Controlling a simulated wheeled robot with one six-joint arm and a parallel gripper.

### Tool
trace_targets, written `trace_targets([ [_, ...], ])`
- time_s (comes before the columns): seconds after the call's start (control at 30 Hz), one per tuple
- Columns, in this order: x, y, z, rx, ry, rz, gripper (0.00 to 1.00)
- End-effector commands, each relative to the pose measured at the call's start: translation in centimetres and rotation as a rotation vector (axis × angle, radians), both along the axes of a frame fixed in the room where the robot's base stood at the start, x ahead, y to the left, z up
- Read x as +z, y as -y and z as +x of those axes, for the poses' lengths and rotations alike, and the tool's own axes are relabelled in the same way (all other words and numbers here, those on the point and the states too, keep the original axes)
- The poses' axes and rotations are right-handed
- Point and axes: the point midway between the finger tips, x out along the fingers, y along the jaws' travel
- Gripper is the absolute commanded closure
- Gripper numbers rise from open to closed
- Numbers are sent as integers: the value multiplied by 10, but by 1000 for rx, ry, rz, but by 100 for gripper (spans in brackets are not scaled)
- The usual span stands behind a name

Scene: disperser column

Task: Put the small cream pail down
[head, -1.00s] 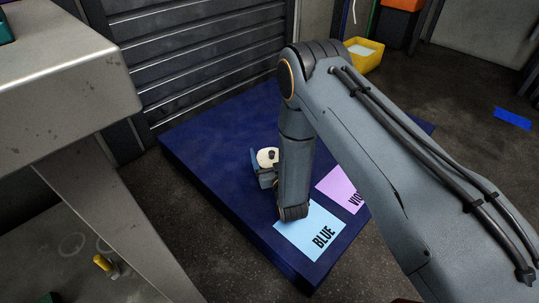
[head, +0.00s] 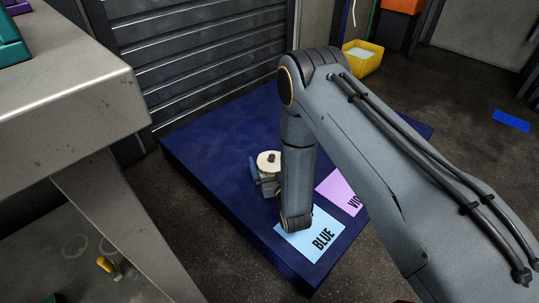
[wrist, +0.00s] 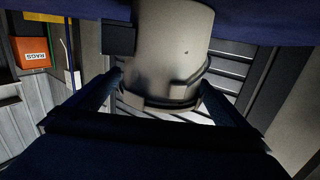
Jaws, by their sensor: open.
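The small cream pail (head: 268,158) is upright over the dark blue platform (head: 215,135), its pale top with a dark knob showing beside my forearm. In the wrist view the picture is inverted, and the pail (wrist: 175,40) fills the upper middle with a dark band around it. My gripper (wrist: 160,82) is open, with one finger on each side of the pail. I cannot tell whether the fingers touch it. In the head view my gripper (head: 262,180) is partly hidden by my arm. The pail's base is not clearly visible, so its contact with the platform is uncertain.
A light blue card marked BLUE (head: 315,236) and a partly hidden violet card (head: 340,190) lie on the platform. A metal bench (head: 70,80) stands at left, a ribbed shutter (head: 200,50) behind. A yellow bin (head: 362,58) is at the back.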

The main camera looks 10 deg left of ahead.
Motion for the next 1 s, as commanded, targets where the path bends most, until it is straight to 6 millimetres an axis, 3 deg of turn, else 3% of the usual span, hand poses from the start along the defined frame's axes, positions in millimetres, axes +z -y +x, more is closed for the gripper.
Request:
trace_targets([
  [0.3,6,32,-58,0,-2,-2,0],
  [0.53,6,44,-78,0,0,0,0],
  [0.77,23,31,-63,0,-47,-23,0],
  [1.0,71,3,-35,-1,-210,-106,0],
])
